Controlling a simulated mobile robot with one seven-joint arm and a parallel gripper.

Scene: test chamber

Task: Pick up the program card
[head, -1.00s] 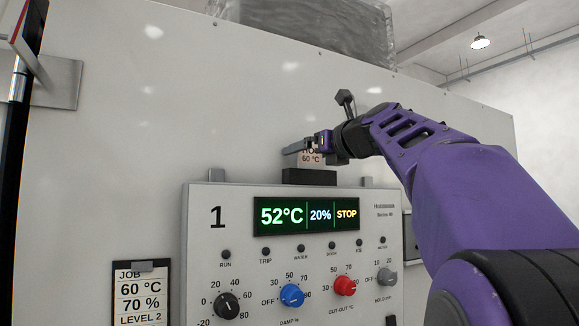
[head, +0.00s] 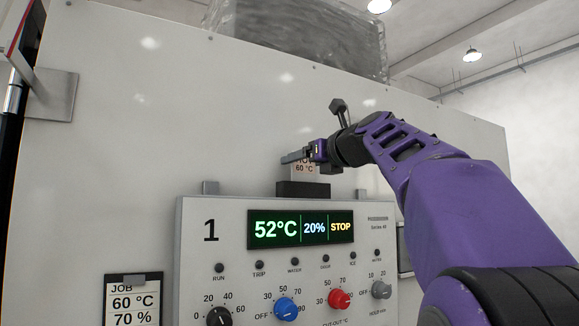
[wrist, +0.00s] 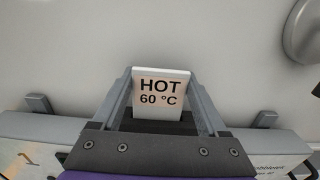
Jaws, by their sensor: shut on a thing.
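The program card (head: 305,169), a pale card reading "HOT 60 °C", stands upright just above the black holder (head: 303,190) on top of the control box. It also shows in the wrist view (wrist: 161,108), between the two fingers. My gripper (head: 303,155) is shut on the card from its two sides, near the top. In the head view a finger covers part of the word HOT. I cannot tell whether the card's lower edge is still inside the holder.
The control box (head: 222,285) is below, with a display (head: 301,229) showing 52°C, 20% and STOP, and several knobs. A job clipboard (head: 132,303) hangs at lower left. A white wall panel (head: 150,130) is close behind. Free room lies above the card.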

